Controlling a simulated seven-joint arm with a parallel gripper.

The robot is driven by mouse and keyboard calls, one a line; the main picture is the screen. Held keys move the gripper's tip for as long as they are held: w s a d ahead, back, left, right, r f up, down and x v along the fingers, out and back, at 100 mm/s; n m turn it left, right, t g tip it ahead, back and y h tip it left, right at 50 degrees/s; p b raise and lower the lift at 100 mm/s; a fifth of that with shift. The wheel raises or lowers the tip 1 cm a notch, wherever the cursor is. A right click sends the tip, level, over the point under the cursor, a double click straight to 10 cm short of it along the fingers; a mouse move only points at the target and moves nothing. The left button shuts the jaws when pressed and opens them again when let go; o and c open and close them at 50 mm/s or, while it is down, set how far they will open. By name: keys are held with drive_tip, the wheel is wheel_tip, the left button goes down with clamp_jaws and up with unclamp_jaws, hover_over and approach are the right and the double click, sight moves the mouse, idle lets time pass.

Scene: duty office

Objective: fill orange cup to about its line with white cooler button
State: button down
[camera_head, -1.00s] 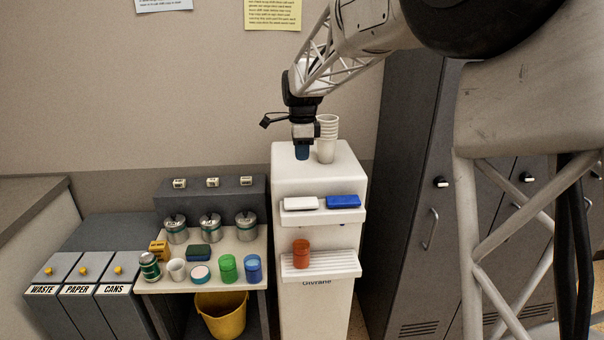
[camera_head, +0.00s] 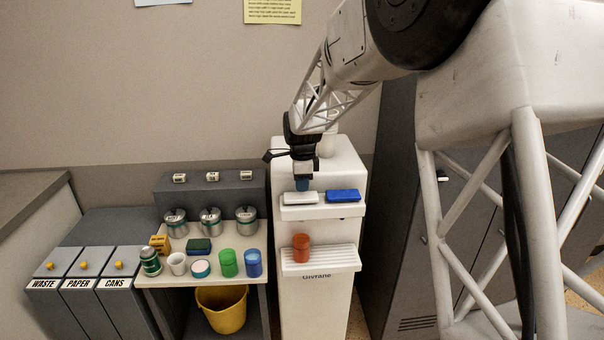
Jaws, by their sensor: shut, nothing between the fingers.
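The orange cup (camera_head: 301,248) stands upright on the slatted drip tray (camera_head: 321,262) of the white water cooler (camera_head: 318,296), below the white button. The white button (camera_head: 300,198) is on the cooler's front ledge, to the left of the blue button (camera_head: 343,196). My gripper (camera_head: 302,185) is shut and empty, pointing down just above or at the back of the white button; I cannot tell whether it touches. The fill line and the water level in the cup cannot be made out.
Stacked white cups (camera_head: 328,142) stand on the cooler top, partly behind my arm. A side table (camera_head: 207,272) at left holds green and blue cups, a mug and several canisters. A yellow bucket (camera_head: 222,308) is below. Grey lockers (camera_head: 392,230) stand at right.

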sight(303, 195)
drive_tip(key=shift+f, duration=0.8)
wheel_tip(303, 195, down, 2)
drive_tip(key=shift+f, duration=0.1)
drive_tip(key=shift+s+f, duration=0.1)
drive_tip(key=shift+f, duration=0.1)
drive_tip(key=shift+s+f, duration=0.15)
drive_tip(key=shift+f, duration=0.15)
idle(0.9)
drive_tip(key=shift+r, duration=0.1)
idle(1.8)
wheel_tip(303, 195, up, 16)
drive_tip(key=shift+w+f, duration=0.25)
drive_tip(key=shift+w, duration=0.1)
idle(0.5)
drive_tip(key=shift+s, duration=0.1)
